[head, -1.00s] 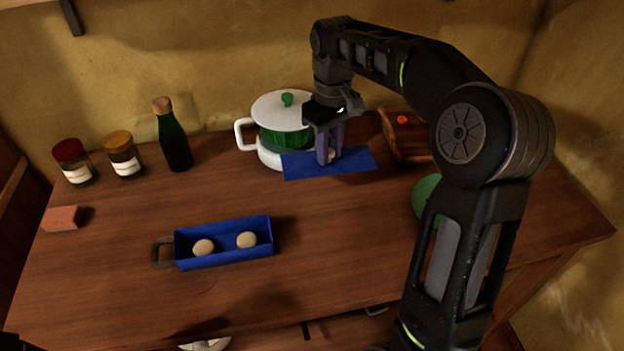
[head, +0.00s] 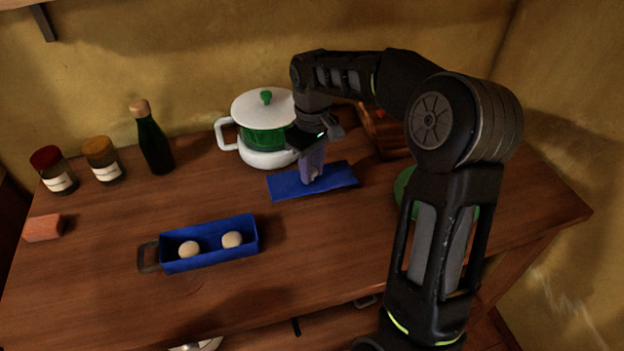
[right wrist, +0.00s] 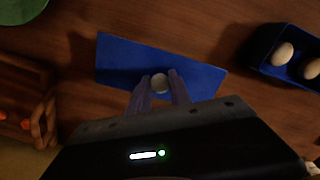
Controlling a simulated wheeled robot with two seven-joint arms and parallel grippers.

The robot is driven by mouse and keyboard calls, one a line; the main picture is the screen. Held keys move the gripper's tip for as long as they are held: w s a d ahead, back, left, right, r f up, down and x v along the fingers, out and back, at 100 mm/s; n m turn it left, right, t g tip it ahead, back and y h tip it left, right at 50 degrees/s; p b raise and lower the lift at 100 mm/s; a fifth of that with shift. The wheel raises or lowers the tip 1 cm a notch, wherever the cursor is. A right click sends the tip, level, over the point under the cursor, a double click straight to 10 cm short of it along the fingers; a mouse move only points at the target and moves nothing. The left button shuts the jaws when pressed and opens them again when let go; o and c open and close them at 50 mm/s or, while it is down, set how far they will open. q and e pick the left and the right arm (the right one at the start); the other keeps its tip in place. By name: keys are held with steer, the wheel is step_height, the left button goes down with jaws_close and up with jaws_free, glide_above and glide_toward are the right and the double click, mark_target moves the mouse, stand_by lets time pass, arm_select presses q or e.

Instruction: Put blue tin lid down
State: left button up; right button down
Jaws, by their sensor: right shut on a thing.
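The blue tin lid (head: 340,177) is a flat blue rectangle with a small pale knob, in front of the white pot. My right gripper (head: 312,180) points down and is shut on its knob. In the right wrist view the lid (right wrist: 120,62) lies across the fingers, with the round knob (right wrist: 159,83) between the tips of the gripper (right wrist: 160,86). The lid is at or just above the counter; I cannot tell if it touches. The open blue tin (head: 212,262) stands front left with two eggs (head: 189,249) inside. My left gripper is not in view.
A white pot (head: 262,158) with a green band stands just behind the lid. A wooden crate (head: 385,137) is behind right, and a green round thing (head: 404,186) is partly behind my arm. A bottle (head: 152,145), two jars (head: 103,160) and a brick (head: 43,228) stand left.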

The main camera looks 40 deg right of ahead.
steer(key=shift+f, duration=1.85)
steer(key=shift+f, duration=0.2)
steer(key=c, duration=1.2)
jaws_free()
steer(key=shift+r, duration=0.2)
step_height(320, 180, up, 12)
steer(key=shift+r, duration=0.1)
